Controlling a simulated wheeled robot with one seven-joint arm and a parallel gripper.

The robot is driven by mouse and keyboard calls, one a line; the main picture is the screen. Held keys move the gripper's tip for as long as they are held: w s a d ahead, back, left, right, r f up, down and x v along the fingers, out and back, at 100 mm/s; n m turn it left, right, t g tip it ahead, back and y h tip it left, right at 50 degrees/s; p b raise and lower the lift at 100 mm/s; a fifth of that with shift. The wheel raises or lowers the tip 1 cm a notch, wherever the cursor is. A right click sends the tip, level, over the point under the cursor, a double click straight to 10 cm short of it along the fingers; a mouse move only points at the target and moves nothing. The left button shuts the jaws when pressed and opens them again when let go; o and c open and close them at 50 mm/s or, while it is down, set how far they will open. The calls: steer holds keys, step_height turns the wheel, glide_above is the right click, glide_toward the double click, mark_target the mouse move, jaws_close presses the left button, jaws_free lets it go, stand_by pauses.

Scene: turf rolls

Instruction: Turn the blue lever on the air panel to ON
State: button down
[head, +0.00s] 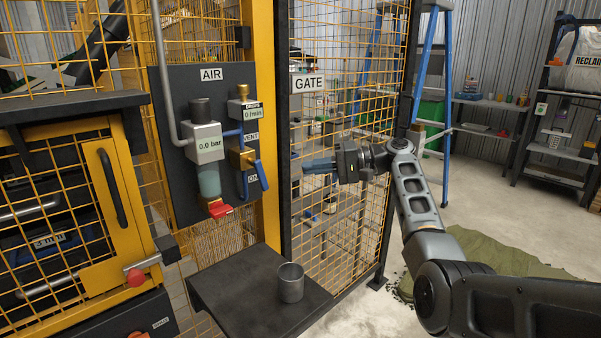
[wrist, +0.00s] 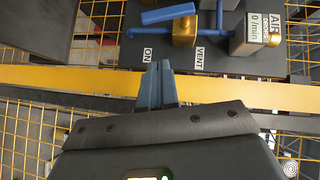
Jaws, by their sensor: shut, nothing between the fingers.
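The air panel (head: 182,85) is a dark plate at the left in the head view. The blue lever (head: 262,176) hangs down from a brass valve (head: 240,159), its free end beside the ON label (head: 252,178) and below the VENT label (head: 251,137). In the wrist view the lever (wrist: 168,14) lies at the top, pointing left, on the ON side (wrist: 147,55). My gripper (head: 307,166) is shut and empty, to the right of the lever and apart from it. Its blue fingers (wrist: 157,70) point at the panel's edge in the wrist view.
A yellow post (head: 265,110) and the mesh gate (head: 340,90) stand right of the panel. A grey pipe (head: 160,60) runs to a gauge (head: 208,142) reading 0.0 bar. A dark shelf (head: 225,290) with a metal cup (head: 290,283) is below.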

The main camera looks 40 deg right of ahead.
steer(key=shift+b+v, duration=0.4)
steer(key=shift+v, duration=2.05)
